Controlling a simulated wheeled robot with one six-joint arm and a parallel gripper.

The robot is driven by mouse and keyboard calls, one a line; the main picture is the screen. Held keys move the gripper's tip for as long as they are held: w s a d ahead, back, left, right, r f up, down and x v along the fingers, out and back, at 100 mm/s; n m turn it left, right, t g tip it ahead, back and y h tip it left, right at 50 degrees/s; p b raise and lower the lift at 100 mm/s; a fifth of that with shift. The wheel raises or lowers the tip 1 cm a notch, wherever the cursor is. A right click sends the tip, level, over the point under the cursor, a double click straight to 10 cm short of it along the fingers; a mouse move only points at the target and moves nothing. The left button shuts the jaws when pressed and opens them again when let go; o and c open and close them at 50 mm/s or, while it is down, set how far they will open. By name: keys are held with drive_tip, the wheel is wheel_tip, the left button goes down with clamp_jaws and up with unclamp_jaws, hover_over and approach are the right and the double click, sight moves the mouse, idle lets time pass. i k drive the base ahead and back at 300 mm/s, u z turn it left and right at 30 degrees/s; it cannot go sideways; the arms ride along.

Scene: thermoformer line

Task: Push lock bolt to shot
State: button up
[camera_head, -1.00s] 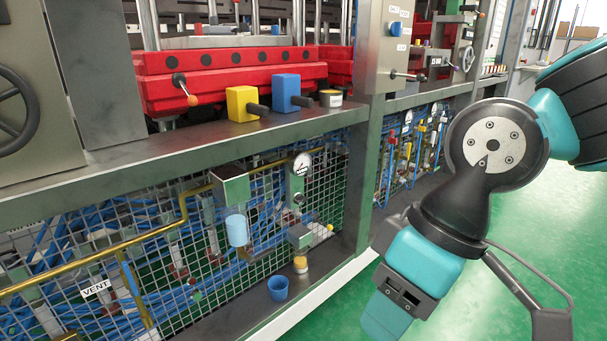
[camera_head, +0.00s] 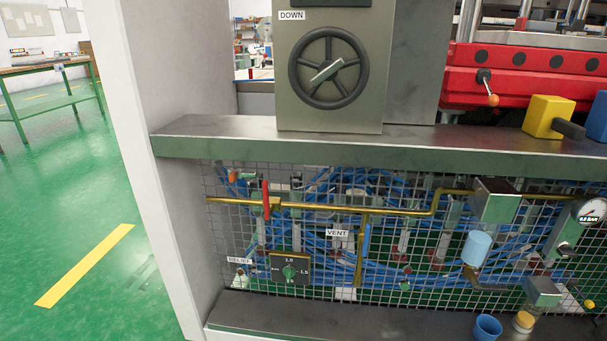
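No part is labelled as the lock bolt, and I cannot tell which one it is. A short lever with an orange tip (camera_head: 490,92) stands out from the red beam (camera_head: 520,62) at the upper right. A yellow block (camera_head: 548,116) with a dark rod stands on the ledge below it. A blue block (camera_head: 598,118) is cut off by the right edge. My gripper is not in view.
A handwheel (camera_head: 329,68) under a DOWN label is on the grey panel. Below the ledge (camera_head: 260,138) are wire mesh, a brass pipe with a red lever (camera_head: 266,199), a dial box (camera_head: 290,270), a gauge (camera_head: 592,211) and a blue cup (camera_head: 487,327). Green floor is open at left.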

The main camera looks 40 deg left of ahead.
sight(233, 176)
drive_tip(key=u, duration=2.25)
drive_tip(key=k, duration=1.25)
drive_tip(key=u, duration=1.15)
drive_tip(key=i, duration=1.35)
drive_tip(key=z, duration=0.55)
drive_tip(key=i, duration=0.55)
drive_tip(key=z, duration=1)
drive_tip(key=i, duration=0.3)
drive_tip(key=z, duration=0.3)
